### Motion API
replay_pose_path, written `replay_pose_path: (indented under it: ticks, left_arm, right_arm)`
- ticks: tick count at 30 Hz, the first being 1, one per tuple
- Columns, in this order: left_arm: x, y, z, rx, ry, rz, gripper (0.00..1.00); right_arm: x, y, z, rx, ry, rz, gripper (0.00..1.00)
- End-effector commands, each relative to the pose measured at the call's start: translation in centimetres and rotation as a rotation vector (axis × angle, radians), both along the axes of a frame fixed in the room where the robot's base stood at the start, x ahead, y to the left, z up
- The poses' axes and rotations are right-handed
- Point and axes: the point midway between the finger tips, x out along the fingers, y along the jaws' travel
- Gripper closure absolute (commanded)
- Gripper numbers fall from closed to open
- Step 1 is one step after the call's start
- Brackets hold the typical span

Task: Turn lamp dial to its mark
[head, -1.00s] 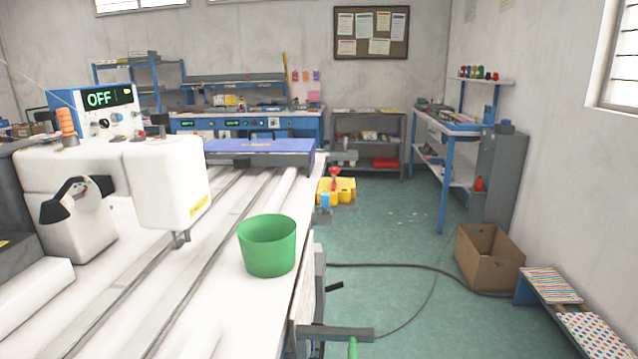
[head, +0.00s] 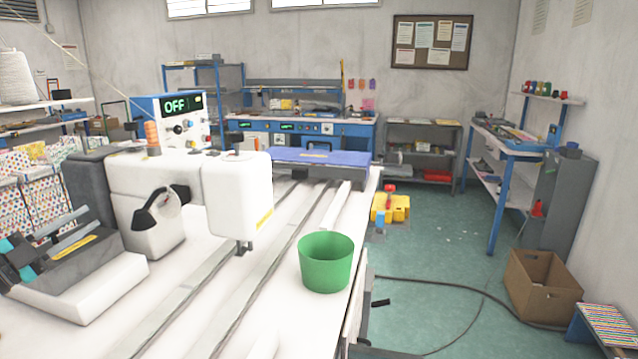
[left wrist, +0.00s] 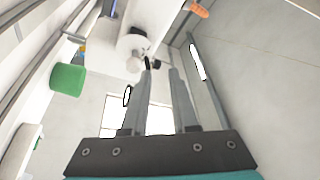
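A blue and white control box (head: 183,118) stands behind the white sewing machine (head: 235,190). Its display reads OFF, with small dark and silver knobs (head: 178,129) below it. I cannot tell which knob is the lamp dial, and no mark is readable. My left gripper (head: 92,226) is at the lower left in the head view, in front of the machine and well apart from the box. The left wrist view shows its two grey fingers (left wrist: 161,74) apart, with nothing between them. My right gripper is in neither current view.
A green bin (head: 326,262) stands on the white table near its right edge. Rails run along the table to a blue pad (head: 320,158). The machine's arm and an orange thread spool (head: 152,134) stand near the box. A cardboard box (head: 543,287) is on the floor.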

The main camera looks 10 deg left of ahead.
Motion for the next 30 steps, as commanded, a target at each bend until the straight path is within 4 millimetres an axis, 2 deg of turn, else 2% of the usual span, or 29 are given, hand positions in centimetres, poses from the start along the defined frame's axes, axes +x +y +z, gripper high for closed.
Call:
replay_pose_path:
  ticks: [1, 5, 12, 17, 24, 30]
  left_arm:
    - [1.3, -4.2, -6.1, -0.122, 0.034, -0.054, 0.73]
    - [1.2, -4.5, -5.9, -0.057, 0.030, -0.055, 0.73]
    - [1.1, -6.3, -5.7, 0.253, 0.010, -0.055, 0.73]
    - [1.0, -6.7, -5.9, 0.334, 0.003, -0.055, 0.73]
    - [0.9, -8.2, -5.4, 0.608, -0.016, -0.052, 0.73]
    - [0.9, -8.6, -5.4, 0.730, -0.028, -0.044, 0.73]
  right_arm:
    - [0.1, 0.0, -0.4, 0.000, -0.001, 0.000, 1.00]
    - [0.2, 0.0, -0.1, 0.001, -0.003, 0.000, 1.00]
    - [0.5, 0.0, 1.6, 0.000, -0.007, 0.000, 1.00]
    - [0.7, 0.0, 2.2, 0.000, -0.010, 0.000, 1.00]
    - [0.7, -0.1, 5.2, -0.001, -0.010, 0.000, 1.00]
    - [0.7, 0.0, 6.2, 0.000, -0.009, 0.000, 1.00]
